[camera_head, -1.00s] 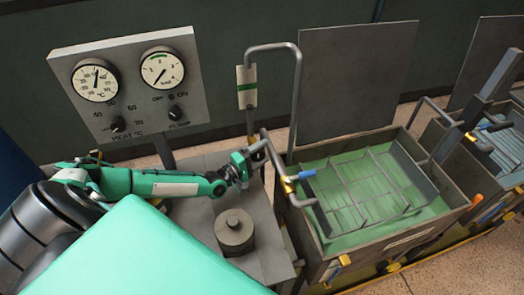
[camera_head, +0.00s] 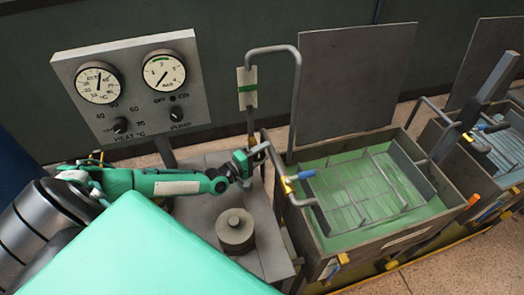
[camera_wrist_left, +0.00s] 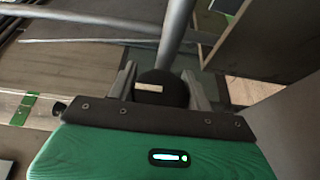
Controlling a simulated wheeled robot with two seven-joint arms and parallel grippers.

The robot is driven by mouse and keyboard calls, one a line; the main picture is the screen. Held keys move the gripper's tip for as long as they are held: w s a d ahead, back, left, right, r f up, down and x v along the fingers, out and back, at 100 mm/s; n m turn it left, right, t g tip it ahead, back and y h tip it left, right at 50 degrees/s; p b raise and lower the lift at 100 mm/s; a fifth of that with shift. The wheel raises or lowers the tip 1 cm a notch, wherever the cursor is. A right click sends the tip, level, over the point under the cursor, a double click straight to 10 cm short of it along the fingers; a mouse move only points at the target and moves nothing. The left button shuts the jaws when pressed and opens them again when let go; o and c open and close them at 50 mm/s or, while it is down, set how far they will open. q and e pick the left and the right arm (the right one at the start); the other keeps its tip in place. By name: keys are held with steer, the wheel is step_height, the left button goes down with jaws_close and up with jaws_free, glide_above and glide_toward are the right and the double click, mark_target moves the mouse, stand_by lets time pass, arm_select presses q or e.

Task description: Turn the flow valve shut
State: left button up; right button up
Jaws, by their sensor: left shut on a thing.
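My left gripper (camera_head: 259,155) reaches past the front of the gauge panel to the foot of the bent grey pipe, left of the green tank. In the left wrist view, its two jaws (camera_wrist_left: 160,88) are shut on a dark round knob (camera_wrist_left: 161,97) with a pale mark on its face. This looks like the flow valve; in the head view the gripper hides most of it. A blue-handled brass valve (camera_head: 290,183) sits apart, on the tank's near pipe. My right gripper is not in view.
The panel carries a temperature gauge (camera_head: 98,83) and a second gauge (camera_head: 163,72). A plate with a green band (camera_head: 247,90) stands behind the gripper. A round grey weight-like block (camera_head: 235,230) stands near my forearm. The tank (camera_head: 330,235) holds green liquid and a rack.

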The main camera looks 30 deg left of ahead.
arm_select(q)
steer(key=o, duration=0.9)
steer(key=shift+o, duration=0.2)
steer(key=shift+s, duration=0.1)
steer(key=b+v, duration=0.4)
steer(key=v, duration=0.9)
steer(key=shift+s, duration=0.35)
steer(key=shift+a, duration=0.1)
